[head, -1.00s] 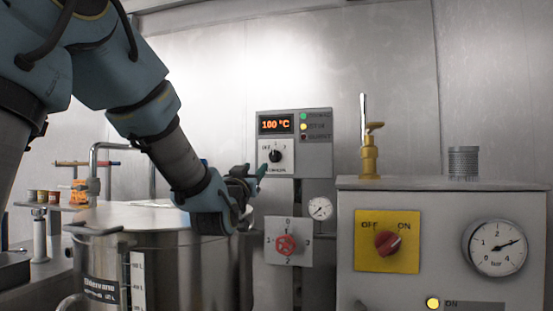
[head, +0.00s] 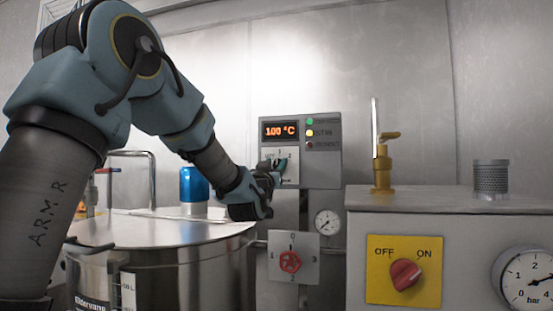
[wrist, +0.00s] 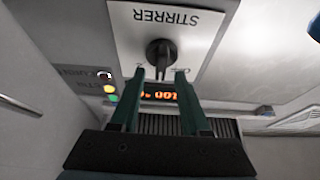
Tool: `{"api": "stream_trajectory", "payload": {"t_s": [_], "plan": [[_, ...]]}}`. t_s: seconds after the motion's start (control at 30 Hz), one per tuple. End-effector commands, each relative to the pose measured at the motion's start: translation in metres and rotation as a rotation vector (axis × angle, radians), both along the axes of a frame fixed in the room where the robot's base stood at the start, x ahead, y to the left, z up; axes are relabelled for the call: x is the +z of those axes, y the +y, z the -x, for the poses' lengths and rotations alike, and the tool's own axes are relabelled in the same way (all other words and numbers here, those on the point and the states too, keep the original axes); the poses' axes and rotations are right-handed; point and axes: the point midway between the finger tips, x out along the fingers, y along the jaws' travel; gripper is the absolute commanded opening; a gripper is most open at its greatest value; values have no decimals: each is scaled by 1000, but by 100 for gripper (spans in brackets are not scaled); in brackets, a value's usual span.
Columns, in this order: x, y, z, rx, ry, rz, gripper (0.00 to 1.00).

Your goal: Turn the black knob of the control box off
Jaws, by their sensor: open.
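The grey control box (head: 328,160) hangs on the back wall, with an orange "100 °C" display (head: 279,130). Its black knob (wrist: 160,53) sits on a white plate marked STIRRER (wrist: 180,20), which appears upside down in the wrist view. The knob's narrow grip points toward the display side, apparently at the middle mark. My gripper (wrist: 160,73) is open, its two green fingers on either side of the knob's lower end in that view, with gaps visible. In the head view my gripper (head: 279,165) is in front of the plate and hides the knob.
A red valve knob (head: 290,261) and a small gauge (head: 327,222) are below the box. A large steel pot (head: 165,262) stands under my arm, with a blue cylinder (head: 193,184) behind. A grey machine with a red switch (head: 405,274) is at right.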

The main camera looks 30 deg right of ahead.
Motion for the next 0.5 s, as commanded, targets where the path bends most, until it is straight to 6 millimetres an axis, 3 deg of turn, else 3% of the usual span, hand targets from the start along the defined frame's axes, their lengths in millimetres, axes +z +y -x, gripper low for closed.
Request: {"api": "stream_trajectory", "payload": {"t_s": [0.47, 0.5], "plan": [[5, -9, -10, 0, 0, 0, 46], [5, -9, -10, 0, 0, 0, 42]]}}
